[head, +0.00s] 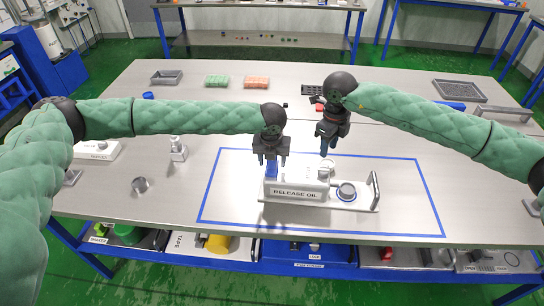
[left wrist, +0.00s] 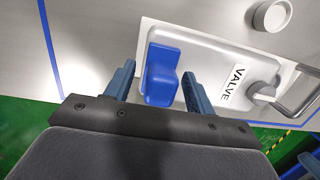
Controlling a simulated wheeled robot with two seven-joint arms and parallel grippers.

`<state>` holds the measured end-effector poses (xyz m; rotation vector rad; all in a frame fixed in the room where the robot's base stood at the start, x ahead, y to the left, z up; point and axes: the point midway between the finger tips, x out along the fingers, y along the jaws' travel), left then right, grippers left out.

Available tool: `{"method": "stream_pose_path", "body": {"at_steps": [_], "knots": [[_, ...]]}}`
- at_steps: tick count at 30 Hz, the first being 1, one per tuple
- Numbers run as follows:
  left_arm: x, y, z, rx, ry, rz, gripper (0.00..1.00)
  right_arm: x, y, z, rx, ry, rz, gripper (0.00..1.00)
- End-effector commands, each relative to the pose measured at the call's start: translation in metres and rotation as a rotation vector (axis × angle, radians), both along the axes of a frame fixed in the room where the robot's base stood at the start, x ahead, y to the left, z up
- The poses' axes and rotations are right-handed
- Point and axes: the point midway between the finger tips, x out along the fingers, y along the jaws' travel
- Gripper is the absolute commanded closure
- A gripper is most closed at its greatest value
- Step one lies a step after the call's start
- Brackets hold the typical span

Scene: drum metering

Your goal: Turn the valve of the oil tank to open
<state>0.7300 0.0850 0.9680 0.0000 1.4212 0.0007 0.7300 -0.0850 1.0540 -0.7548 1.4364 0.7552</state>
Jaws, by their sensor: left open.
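The oil tank (head: 330,190) is a white box on a low base with a "RELEASE OIL" label on its front. It stands inside the blue outlined rectangle on the table. Its blue valve handle (head: 271,170) is at the left end; the left wrist view shows it as a blue block (left wrist: 162,80) beside a "VALVE" label. My left gripper (head: 271,162) is above the handle, open, with one finger on each side of it and gaps visible. My right gripper (head: 326,152) points down behind the tank, apart from it; its finger opening is unclear.
A round knob or cup (head: 346,191) and a metal bar handle (head: 375,190) are at the tank base's right end. A small metal cup (head: 140,184) and a white box (head: 97,149) are on the left. The front right of the outlined area is clear.

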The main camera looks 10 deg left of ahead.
Motion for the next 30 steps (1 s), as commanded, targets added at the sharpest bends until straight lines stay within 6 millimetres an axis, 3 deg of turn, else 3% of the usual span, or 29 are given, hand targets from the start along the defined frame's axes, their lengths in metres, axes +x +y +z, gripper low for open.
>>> {"method": "stream_pose_path", "body": {"at_steps": [7,15,19,22,30], "knots": [[0.0,0.0,-0.001,0.0,0.0,0.0,0.47,0.0,0.0,0.0,0.0,0.0,0.0,0.64],[0.0,0.0,0.0,0.0,0.0,0.0,1.0,0.0,0.0,0.0,0.0,0.0,0.0,0.64],[0.0,0.0,0.0,0.0,0.0,0.0,1.0,0.0,0.0,0.0,0.0,0.0,0.0,0.64],[0.0,0.0,0.0,0.0,0.0,0.0,1.0,0.0,0.0,0.002,0.001,-0.001,-0.013,0.45],[0.0,0.0,0.0,0.0,0.0,0.0,1.0,0.0,0.001,0.018,0.001,-0.001,-0.166,0.45]]}}
